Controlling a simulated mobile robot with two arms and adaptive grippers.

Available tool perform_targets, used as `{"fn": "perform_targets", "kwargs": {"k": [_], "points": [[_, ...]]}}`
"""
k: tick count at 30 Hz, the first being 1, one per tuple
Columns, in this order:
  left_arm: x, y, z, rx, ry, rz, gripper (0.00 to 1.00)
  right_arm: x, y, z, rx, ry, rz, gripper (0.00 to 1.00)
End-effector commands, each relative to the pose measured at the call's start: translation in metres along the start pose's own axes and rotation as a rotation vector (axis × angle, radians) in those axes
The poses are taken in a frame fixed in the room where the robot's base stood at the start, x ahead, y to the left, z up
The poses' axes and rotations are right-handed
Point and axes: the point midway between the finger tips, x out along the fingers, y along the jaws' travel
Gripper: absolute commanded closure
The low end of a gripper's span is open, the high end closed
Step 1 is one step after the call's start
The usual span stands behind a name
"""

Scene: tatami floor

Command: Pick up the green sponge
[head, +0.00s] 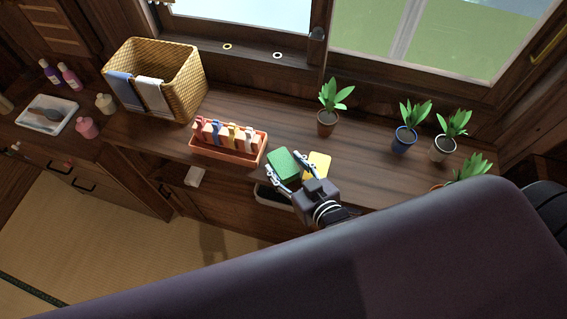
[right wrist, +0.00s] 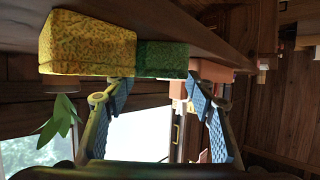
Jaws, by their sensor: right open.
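The green sponge (head: 283,163) lies on the wooden counter, close beside the yellow sponge (head: 318,165) on its right. My right gripper (head: 286,169) is open at the green sponge, with one finger toward its left side and the other near the gap to the yellow sponge. In the right wrist view the green sponge (right wrist: 161,59) shows beyond and between the open fingers (right wrist: 160,90), with the yellow sponge (right wrist: 86,44) at its left. Whether either finger touches a sponge I cannot tell. My left gripper is not in view.
An orange tray (head: 228,157) of upright clips or pegs stands left of the green sponge. A wicker basket (head: 183,82) with cloths is further left. A brown potted plant (head: 327,124) stands behind, with several more at the right. The counter between them is clear.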

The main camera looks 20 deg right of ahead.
Motion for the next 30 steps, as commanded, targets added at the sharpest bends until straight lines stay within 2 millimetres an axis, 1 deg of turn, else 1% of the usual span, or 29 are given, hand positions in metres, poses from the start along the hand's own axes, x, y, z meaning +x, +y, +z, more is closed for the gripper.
{"fn": "perform_targets", "kwargs": {"k": [1,3,6,9,16,21,30], "points": [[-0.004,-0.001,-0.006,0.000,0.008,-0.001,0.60,0.008,0.001,-0.003,0.000,0.003,0.001,0.49],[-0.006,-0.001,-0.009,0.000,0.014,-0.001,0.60,0.017,0.002,-0.003,0.000,0.003,0.001,0.49],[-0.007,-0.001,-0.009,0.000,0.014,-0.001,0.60,0.028,0.002,-0.002,0.000,0.002,0.001,0.49],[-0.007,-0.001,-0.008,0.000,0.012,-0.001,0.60,0.033,0.002,-0.001,0.000,0.001,0.001,0.49],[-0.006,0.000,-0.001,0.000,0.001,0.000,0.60,0.033,0.002,0.000,0.000,0.001,0.001,0.49],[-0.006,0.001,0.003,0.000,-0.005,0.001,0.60,0.033,0.002,0.000,0.000,0.001,0.000,0.67],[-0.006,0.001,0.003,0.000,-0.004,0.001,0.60,0.033,0.002,0.000,0.000,0.000,0.000,0.69]]}}
